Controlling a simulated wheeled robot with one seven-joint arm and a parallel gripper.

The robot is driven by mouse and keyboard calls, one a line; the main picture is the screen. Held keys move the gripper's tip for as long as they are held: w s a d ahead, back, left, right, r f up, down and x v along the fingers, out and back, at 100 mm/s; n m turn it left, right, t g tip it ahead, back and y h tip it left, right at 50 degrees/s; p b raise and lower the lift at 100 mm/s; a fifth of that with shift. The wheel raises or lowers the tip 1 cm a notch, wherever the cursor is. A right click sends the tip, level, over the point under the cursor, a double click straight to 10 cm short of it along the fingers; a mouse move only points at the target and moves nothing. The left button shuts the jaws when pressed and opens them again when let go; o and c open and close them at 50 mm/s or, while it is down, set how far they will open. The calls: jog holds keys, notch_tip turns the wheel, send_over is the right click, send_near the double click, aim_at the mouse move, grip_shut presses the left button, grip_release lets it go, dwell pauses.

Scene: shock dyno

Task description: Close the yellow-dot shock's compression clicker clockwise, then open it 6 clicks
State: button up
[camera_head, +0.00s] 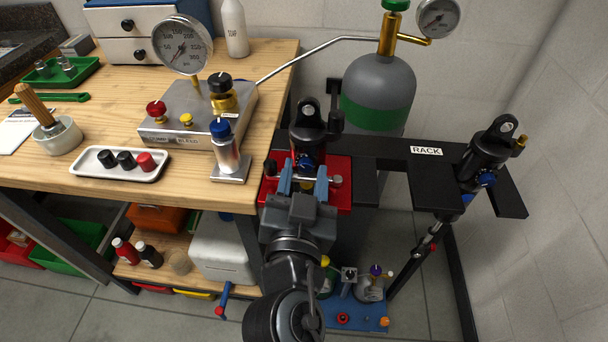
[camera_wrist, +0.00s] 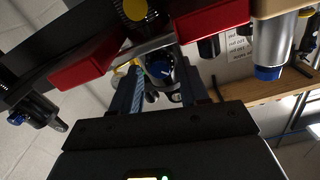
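A black shock (camera_head: 309,118) stands in the red clamp (camera_head: 338,165). It has a blue clicker knob (camera_head: 305,162), which also shows in the wrist view (camera_wrist: 159,71). My gripper (camera_head: 304,174) is open in front of this knob, one finger on each side. In the wrist view there are gaps beside the knob; contact cannot be told. A round yellow spot (camera_wrist: 135,10) shows above the knob in the wrist view; I cannot tell for sure that it is the shock's dot. A second black shock (camera_head: 484,158) with a blue knob (camera_head: 487,180) hangs in the rack.
The black rack (camera_head: 395,152) runs right from the clamp. The wooden bench (camera_head: 90,187) at left carries a pump block with gauge (camera_head: 182,43), a small silver stand with a blue cap (camera_head: 228,158) and a white tray (camera_head: 119,176). A grey-green gas bottle (camera_head: 379,92) stands behind.

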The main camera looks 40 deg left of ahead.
grip_shut()
jog(key=shift+n, duration=3)
jog(key=shift+o, duration=0.9)
grip_release()
